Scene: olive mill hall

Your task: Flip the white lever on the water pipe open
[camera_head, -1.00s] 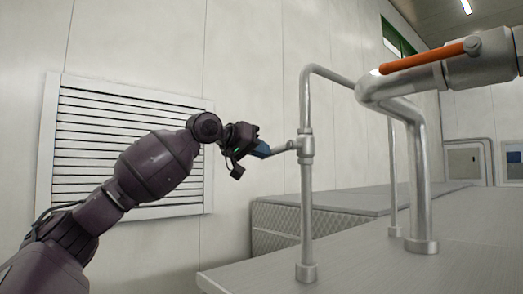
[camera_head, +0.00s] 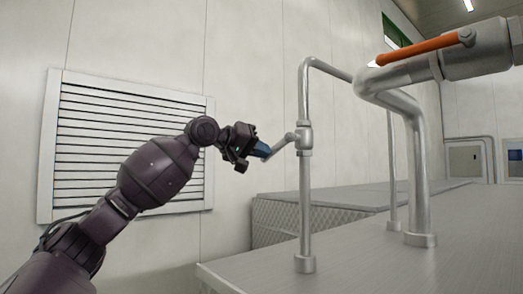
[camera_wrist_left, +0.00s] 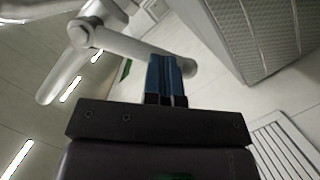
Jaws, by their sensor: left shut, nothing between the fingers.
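The pale grey-white lever (camera_head: 281,146) sticks out to the left from the valve body (camera_head: 304,138) on the thin upright pipe (camera_head: 306,205). It slants down to the left. In the left wrist view the lever (camera_wrist_left: 130,48) runs from the valve to a rounded end behind my fingers. My left gripper (camera_head: 266,151) is shut with nothing between its blue fingers, which also show in the left wrist view (camera_wrist_left: 166,66). Its fingertips are at the lever's free end and appear to touch it. My right gripper is not in view.
A thick bent pipe (camera_head: 417,170) with an orange handle (camera_head: 420,48) stands to the right. The pipes rise from a flat grey top (camera_head: 365,262). A louvred vent (camera_head: 80,135) is on the wall behind my left arm. The wall between vent and pipe is clear.

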